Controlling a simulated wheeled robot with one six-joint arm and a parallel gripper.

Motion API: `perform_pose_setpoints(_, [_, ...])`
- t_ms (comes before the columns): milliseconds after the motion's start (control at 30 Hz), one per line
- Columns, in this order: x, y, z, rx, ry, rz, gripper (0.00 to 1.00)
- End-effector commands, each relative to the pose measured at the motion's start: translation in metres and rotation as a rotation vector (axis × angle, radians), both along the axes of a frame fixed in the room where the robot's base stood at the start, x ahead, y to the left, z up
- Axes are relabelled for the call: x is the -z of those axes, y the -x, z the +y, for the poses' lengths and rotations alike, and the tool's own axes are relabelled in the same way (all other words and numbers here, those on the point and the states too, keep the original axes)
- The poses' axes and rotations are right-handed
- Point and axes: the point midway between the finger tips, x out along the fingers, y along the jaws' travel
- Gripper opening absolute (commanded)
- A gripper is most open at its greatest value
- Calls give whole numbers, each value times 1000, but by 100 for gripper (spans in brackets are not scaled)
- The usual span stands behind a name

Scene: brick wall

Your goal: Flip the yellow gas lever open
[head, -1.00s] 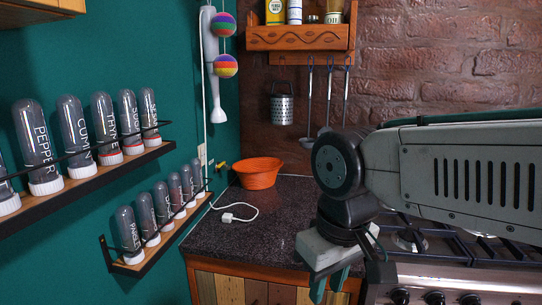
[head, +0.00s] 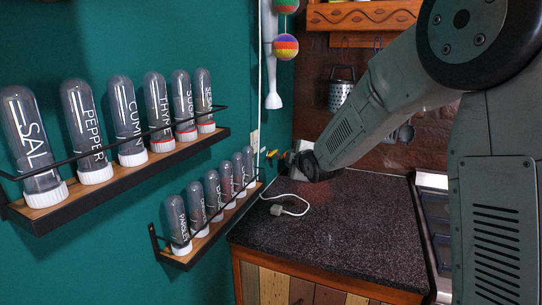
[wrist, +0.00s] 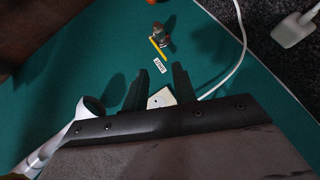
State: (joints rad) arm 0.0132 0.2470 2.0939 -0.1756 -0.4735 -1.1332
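The yellow gas lever (wrist: 158,50) is a thin yellow handle beside a small metallic valve body (wrist: 161,36) on the teal wall, with a white label (wrist: 159,66) just below it in the wrist view. In the head view the lever (head: 271,154) shows as a small yellow piece low on the wall, left of my gripper (head: 287,157). In the wrist view my gripper (wrist: 160,71) has its two dark fingers spread, with nothing between the tips. The fingers point toward the label and lever, apart from the lever in the picture. The fingertips are hard to make out in the head view.
A white wall socket (head: 254,138) and white cord (head: 268,190) are close by; the plug (head: 277,210) lies on the dark counter (head: 340,225). Two spice shelves (head: 130,180) jut from the teal wall. A white hanging tool (head: 272,80) is above. The counter's front is mostly clear.

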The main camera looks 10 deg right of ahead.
Motion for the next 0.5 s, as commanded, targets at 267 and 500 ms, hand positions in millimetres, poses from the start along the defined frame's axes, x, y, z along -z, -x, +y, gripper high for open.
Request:
perform_pose_setpoints(267, [33,-60,16,-118,231,-280,27])
perform_pose_setpoints(500, [37,-81,21,-133,271,-336,27])
